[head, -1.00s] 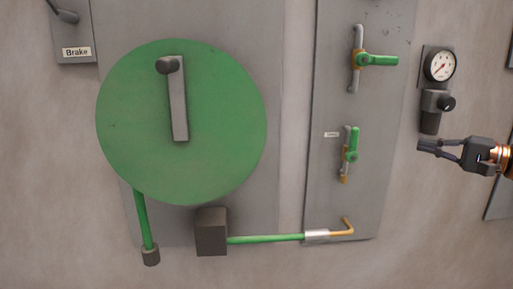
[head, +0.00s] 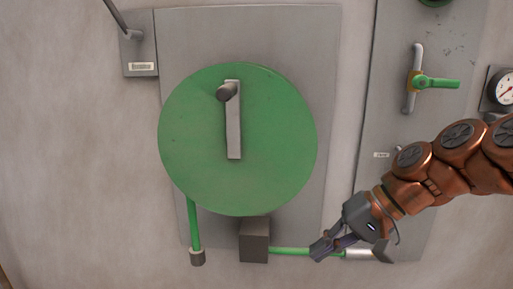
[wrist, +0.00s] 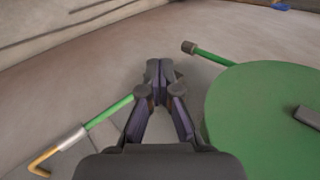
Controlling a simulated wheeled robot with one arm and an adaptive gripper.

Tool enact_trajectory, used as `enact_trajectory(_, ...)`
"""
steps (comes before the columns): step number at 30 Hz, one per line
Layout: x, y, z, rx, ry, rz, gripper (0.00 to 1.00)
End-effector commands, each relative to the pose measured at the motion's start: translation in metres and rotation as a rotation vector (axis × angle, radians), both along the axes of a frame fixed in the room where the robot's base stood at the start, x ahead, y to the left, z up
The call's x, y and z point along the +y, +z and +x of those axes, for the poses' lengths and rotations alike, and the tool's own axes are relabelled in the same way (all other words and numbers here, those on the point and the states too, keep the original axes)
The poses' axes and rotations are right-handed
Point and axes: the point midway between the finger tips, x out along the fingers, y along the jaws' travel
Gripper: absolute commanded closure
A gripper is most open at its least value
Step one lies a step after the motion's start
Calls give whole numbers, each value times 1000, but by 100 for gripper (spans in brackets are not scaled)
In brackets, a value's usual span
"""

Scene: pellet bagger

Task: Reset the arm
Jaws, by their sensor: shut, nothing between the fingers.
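My gripper (head: 322,249) is at the end of my copper-coloured arm, at the lower right of the green disc in the head view. Its fingers are shut and empty. In the wrist view my gripper (wrist: 160,68) also shows closed, with the green disc (wrist: 262,125) to its right. My gripper overlaps the green pipe (head: 288,251) in the head view; I cannot tell how far apart they are. My arm hides the lower valve of the right panel.
The green disc (head: 270,150) with a grey crank handle (head: 233,130) is on a grey panel. A dark box (head: 254,240) sits below it. A green-handled valve (head: 437,83) and a gauge (head: 504,91) are at right.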

Motion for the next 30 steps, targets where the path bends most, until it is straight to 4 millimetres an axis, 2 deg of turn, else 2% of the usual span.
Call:
enact_trajectory(1, 8, -8, -17, 17, 29, -58, 100)
enact_trajectory(3, 13, -26, -40, 43, 64, -139, 100)
enact_trajectory(6, 13, -50, -73, 77, 109, -255, 100)
enact_trajectory(10, 0, -80, -114, 115, 155, -407, 100)
enact_trajectory(16, -33, -114, -171, 173, 207, -603, 100)
enact_trajectory(22, -58, -129, -200, 202, 226, -700, 100)
enact_trajectory(30, -62, -132, -204, 205, 229, -715, 100)
